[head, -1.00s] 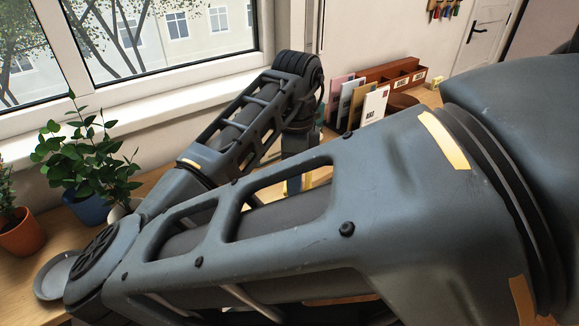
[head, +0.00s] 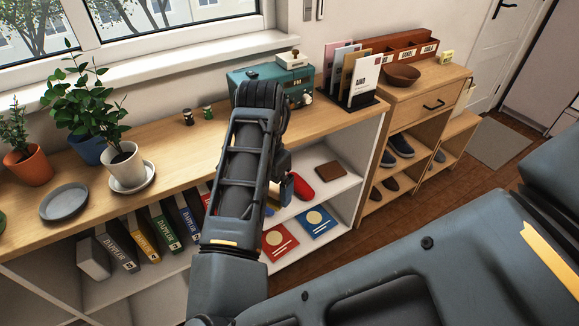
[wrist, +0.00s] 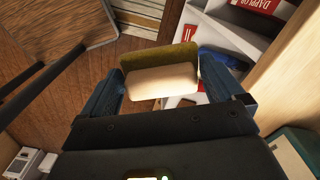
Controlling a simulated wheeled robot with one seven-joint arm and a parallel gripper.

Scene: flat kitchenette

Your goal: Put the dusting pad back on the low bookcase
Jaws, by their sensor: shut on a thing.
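My gripper (wrist: 160,80) is shut on the dusting pad (wrist: 160,83), an olive and cream block held between its two blue fingers in the wrist view. In the head view my gripper (head: 285,188) is mostly hidden behind my forearm, in front of the low bookcase, and the pad cannot be made out clearly there. The low bookcase (head: 165,134) has a long wooden top under the window and white open compartments below. In the wrist view, part of its white shelving (wrist: 240,38) shows beyond the pad.
On the top stand potted plants (head: 128,168), a grey dish (head: 64,203), two small jars (head: 188,118), a teal radio (head: 240,80) and a card rack (head: 362,104). Below are several books (head: 143,240), a red item (head: 303,186) and a brown wallet (head: 331,171). The top between jars and plants is clear.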

